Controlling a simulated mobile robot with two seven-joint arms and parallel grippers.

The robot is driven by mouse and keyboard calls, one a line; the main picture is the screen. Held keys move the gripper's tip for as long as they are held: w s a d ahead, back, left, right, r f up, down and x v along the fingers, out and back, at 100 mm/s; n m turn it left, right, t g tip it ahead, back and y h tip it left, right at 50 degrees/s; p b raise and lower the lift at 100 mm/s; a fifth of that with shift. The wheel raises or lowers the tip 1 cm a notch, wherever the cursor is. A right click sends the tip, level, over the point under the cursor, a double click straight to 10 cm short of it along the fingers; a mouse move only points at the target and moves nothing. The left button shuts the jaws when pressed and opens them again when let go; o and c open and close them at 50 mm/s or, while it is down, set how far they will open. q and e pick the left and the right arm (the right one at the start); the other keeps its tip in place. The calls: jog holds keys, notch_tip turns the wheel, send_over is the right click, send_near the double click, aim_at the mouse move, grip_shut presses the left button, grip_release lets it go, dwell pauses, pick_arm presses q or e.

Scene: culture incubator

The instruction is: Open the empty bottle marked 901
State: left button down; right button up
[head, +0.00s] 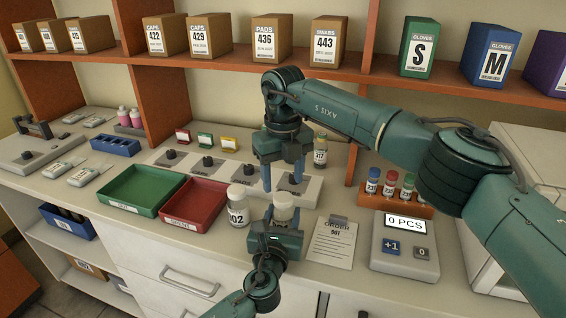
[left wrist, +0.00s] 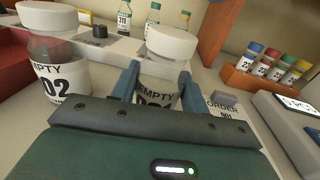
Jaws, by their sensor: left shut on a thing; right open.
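A white-capped bottle (head: 283,201) stands upright in the middle of the counter's front. In the left wrist view the bottle (left wrist: 158,98) shows its white cap and a label reading EMPTY, with the number mostly hidden by my gripper. My left gripper (head: 277,226) is shut on its body from the front; it also shows in the left wrist view (left wrist: 158,85). My right gripper (head: 282,184) is open and points down just above and behind the cap, with one finger to each side. A similar capped bottle marked EMPTY 902 (head: 237,208) stands close on the left.
An order sheet marked 901 (head: 332,243) lies right of the bottle. A counting scale (head: 405,262) and an orange tube rack (head: 395,201) are farther right. Red (head: 166,219) and green (head: 114,203) trays lie left. A grey station with knobs (head: 311,190) is behind.

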aim_at(283, 197)
jog(key=shift+f, duration=2.2)
jog(key=c, duration=1.1)
jog(key=shift+r, duration=0.3)
jog(key=shift+c, duration=0.3)
jog(key=shift+o, duration=0.3)
jog(key=shift+r, duration=0.85)
jog(key=shift+o, duration=0.2)
jog(key=shift+r, duration=2)
pick_arm(q)
jog(key=c, duration=0.6)
grip_release()
jog(key=shift+c, duration=0.2)
